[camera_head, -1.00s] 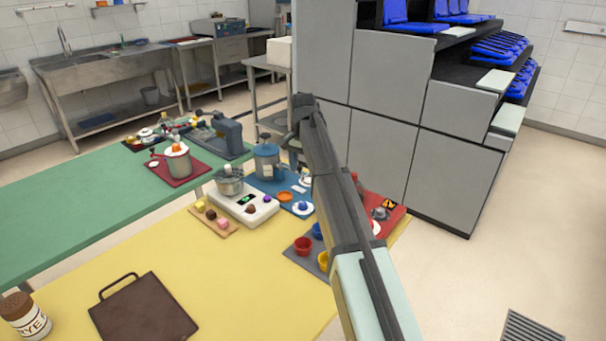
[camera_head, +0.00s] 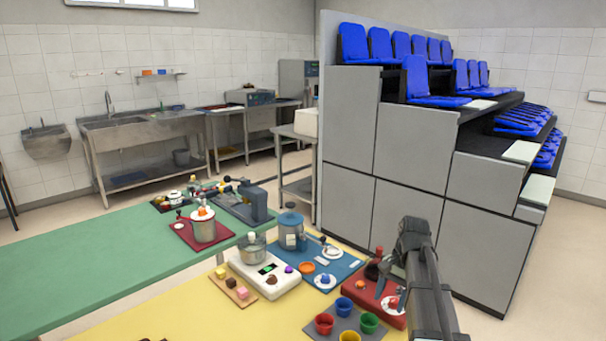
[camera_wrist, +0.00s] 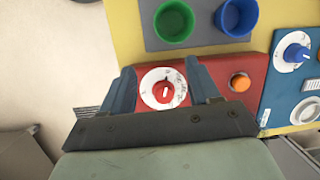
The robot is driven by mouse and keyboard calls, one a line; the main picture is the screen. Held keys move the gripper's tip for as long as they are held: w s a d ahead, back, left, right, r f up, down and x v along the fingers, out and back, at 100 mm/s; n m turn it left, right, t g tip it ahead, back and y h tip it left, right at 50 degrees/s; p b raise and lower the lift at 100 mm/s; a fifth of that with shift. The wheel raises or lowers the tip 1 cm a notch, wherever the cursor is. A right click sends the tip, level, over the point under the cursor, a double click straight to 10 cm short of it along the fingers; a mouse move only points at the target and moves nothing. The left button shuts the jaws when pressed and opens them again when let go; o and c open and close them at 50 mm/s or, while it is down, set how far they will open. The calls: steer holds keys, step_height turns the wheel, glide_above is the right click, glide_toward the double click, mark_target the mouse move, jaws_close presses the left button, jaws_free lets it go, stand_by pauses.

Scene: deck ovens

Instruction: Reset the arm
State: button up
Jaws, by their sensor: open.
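My gripper (camera_wrist: 160,72) is open and empty in the wrist view, with one finger on either side of a red dial (camera_wrist: 164,92) on a white disc. The dial sits on a red board (camera_wrist: 222,66). I cannot tell how far above the board the fingertips are. In the head view my gripper (camera_head: 386,284) hangs over the red board (camera_head: 353,292) at the right end of the yellow table. The arm partly hides that board.
Colored cups stand on a grey mat (camera_head: 344,325) beside the red board. A blue board (camera_head: 341,270), a white scale (camera_head: 277,288) and a small wooden board (camera_head: 232,291) lie to the left. A green table (camera_head: 90,260) stands beyond. Tall grey tiers (camera_head: 405,148) with blue seats rise behind.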

steer(key=s+d+f+m+y, duration=0.1)
steer(key=s+d+f, duration=0.7)
steer(key=s+f, duration=0.45)
steer(key=s+a+f+n+g, duration=0.1)
steer(key=s+a+f, duration=0.25)
steer(key=f, duration=0.35)
steer(key=s+a+f+n+g+h, duration=0.1)
steer(key=s+a+f+n, duration=0.2)
steer(key=f, duration=0.4)
steer(key=s+a+f+g, duration=0.1)
steer(key=s+a+f, duration=0.25)
steer(key=f, duration=0.45)
steer(key=s+a+f+n+g+h, duration=0.1)
steer(key=s+a+f+n, duration=0.1)
steer(key=s+f, duration=0.5)
steer(key=s+a+f+n+g+h, duration=0.1)
steer(key=s+a+f+n, duration=0.2)
steer(key=s+f, duration=0.4)
steer(key=s, duration=0.5)
steer(key=shift+s+f+h, duration=0.15)
steer(key=shift+f+h, duration=0.15)
steer(key=shift+f, duration=0.1)
